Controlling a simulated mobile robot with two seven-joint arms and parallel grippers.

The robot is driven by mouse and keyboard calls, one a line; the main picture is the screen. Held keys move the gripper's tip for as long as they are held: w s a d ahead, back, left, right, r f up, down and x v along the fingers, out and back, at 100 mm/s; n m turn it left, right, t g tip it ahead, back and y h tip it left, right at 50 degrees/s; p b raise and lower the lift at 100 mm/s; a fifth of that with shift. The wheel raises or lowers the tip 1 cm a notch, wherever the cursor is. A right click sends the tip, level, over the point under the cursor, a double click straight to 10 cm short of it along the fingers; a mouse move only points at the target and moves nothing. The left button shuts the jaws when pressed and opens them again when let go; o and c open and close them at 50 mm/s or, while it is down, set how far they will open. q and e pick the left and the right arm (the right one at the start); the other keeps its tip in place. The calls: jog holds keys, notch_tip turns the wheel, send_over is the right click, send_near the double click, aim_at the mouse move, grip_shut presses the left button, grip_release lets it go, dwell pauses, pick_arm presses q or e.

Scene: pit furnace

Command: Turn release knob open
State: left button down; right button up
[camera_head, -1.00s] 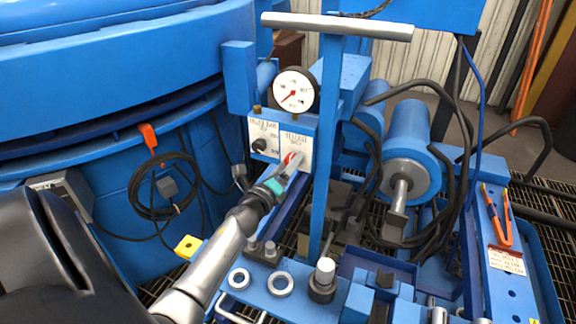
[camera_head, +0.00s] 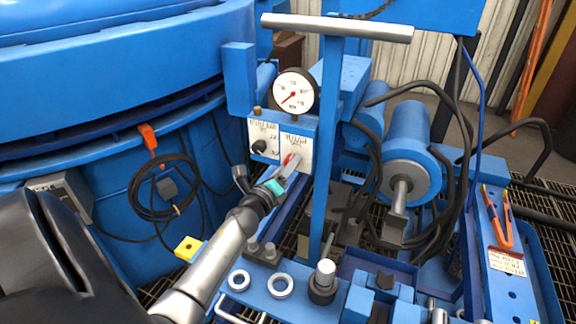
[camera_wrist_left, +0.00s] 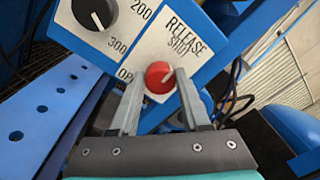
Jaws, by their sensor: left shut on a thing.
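The red release knob (camera_wrist_left: 159,77) sits on a white label plate (camera_wrist_left: 190,38) marked "RELEASE" and "SHUT", with part of "OPEN" at its lower left. A pale pointer line on the knob tilts to the upper right. My left gripper (camera_wrist_left: 158,90) is shut on the knob, one finger on each side. In the head view the left gripper (camera_head: 288,168) reaches the plate under the gauge, and only a bit of the red knob (camera_head: 289,159) shows. My right gripper is in neither view.
A black knob (camera_head: 259,146) with "200" and "300" marks is just left of the red one. A pressure gauge (camera_head: 295,92) is above. A blue upright post (camera_head: 327,150) stands close on the right. Black hoses and a blue cylinder (camera_head: 408,135) are further right.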

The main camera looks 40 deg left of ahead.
pick_arm(q)
jog(key=shift+n, duration=0.4)
jog(key=n+y+p, duration=0.1)
jog(key=n+p, duration=0.4)
jog(key=n, duration=1.5)
jog(key=shift+f, duration=0.15)
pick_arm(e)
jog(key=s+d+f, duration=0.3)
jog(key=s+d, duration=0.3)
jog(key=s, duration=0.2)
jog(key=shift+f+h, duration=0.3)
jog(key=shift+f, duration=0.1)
pick_arm(q)
jog(key=shift+d, duration=0.1)
jog(key=shift+c, duration=1.9)
grip_release()
jog(key=shift+s, duration=0.1)
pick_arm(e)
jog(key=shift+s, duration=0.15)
